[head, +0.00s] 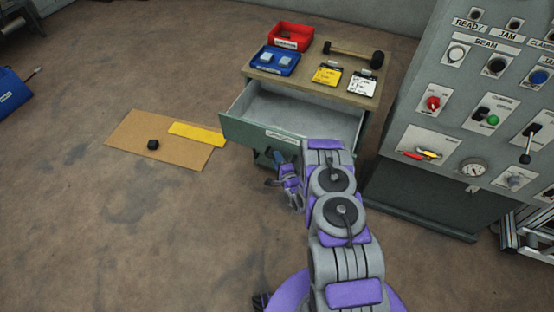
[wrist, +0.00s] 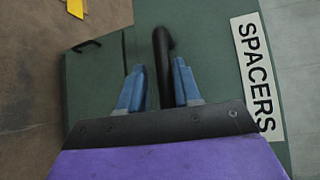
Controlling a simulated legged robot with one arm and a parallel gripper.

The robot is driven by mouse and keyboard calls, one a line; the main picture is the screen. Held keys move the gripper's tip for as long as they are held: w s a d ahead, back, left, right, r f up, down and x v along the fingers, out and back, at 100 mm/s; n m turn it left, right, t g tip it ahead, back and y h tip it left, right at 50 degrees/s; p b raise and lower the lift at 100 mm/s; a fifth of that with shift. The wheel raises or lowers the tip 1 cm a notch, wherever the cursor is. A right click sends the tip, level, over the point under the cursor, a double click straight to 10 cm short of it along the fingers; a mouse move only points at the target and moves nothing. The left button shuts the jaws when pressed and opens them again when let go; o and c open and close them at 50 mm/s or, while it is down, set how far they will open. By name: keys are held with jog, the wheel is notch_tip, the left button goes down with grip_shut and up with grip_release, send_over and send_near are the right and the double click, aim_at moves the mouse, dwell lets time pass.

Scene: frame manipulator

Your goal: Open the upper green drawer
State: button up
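The upper green drawer (head: 262,133) is pulled well out of the wood-topped cabinet, and its empty-looking grey interior shows in the head view. Its front carries a "SPACERS" label (wrist: 257,78) in the wrist view. My gripper (head: 277,160) is at the drawer front, below its top edge. In the wrist view my gripper's blue fingers (wrist: 160,75) stand on either side of the black drawer handle (wrist: 163,50). A gap shows between the left finger and the handle, and the right finger is very close to it; contact is unclear. My arm hides part of the drawer front.
A grey control panel (head: 445,110) stands at right.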

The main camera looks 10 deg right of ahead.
jog(key=shift+o, duration=0.8)
jog(key=shift+r, duration=0.1)
jog(key=shift+s, duration=0.1)
jog(key=p+v, duration=0.4)
jog(key=v, duration=1.3)
jog(key=shift+d, duration=0.1)
